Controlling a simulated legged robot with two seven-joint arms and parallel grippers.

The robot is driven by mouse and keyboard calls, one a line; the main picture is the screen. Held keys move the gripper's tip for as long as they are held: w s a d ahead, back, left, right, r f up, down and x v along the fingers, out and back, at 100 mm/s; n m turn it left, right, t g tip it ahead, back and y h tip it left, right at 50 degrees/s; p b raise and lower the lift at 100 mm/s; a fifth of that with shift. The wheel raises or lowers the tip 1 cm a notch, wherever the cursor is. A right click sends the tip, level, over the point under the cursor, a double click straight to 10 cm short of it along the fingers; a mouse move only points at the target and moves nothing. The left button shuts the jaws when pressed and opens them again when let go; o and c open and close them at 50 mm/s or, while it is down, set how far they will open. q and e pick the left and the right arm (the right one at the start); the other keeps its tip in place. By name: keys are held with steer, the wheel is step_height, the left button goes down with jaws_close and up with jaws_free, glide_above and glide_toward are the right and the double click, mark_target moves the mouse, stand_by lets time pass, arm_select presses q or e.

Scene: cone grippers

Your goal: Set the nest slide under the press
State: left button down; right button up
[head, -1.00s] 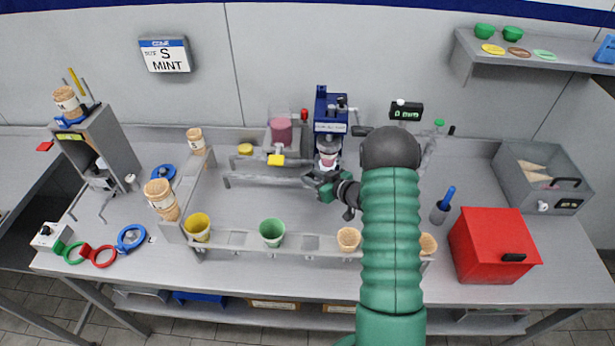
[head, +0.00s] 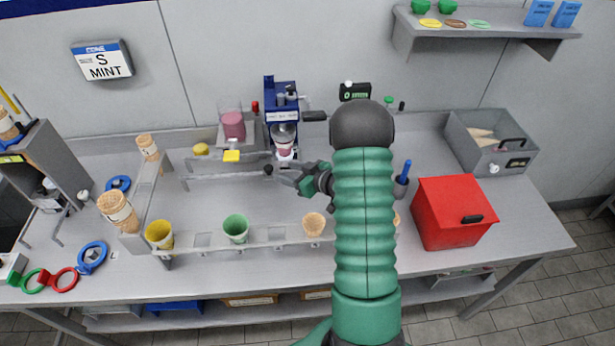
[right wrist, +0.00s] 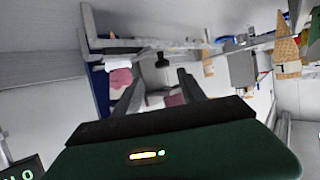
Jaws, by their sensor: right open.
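The blue press (head: 282,105) stands at the back of the bench. A cup with pink contents (head: 284,150) sits under its head. The nest slide is hard to make out among the grey rails; a small dark knob (head: 268,170) in front of the press may be its handle. My right gripper (head: 282,174) is open in front of the press, just right of the knob. In the right wrist view a dark knob (right wrist: 162,60) shows beyond and between the open fingertips (right wrist: 160,82), apart from them. My left gripper is not in view.
A front rail (head: 270,238) holds a yellow cup (head: 159,234), a green cup (head: 236,228) and a cone (head: 314,224). A pink container (head: 233,125) stands left of the press. A red box (head: 452,212) and a grey bin (head: 490,140) are at right.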

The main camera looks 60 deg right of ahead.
steer(key=v, duration=1)
steer(key=shift+d+f, duration=0.1)
steer(key=shift+f, duration=0.1)
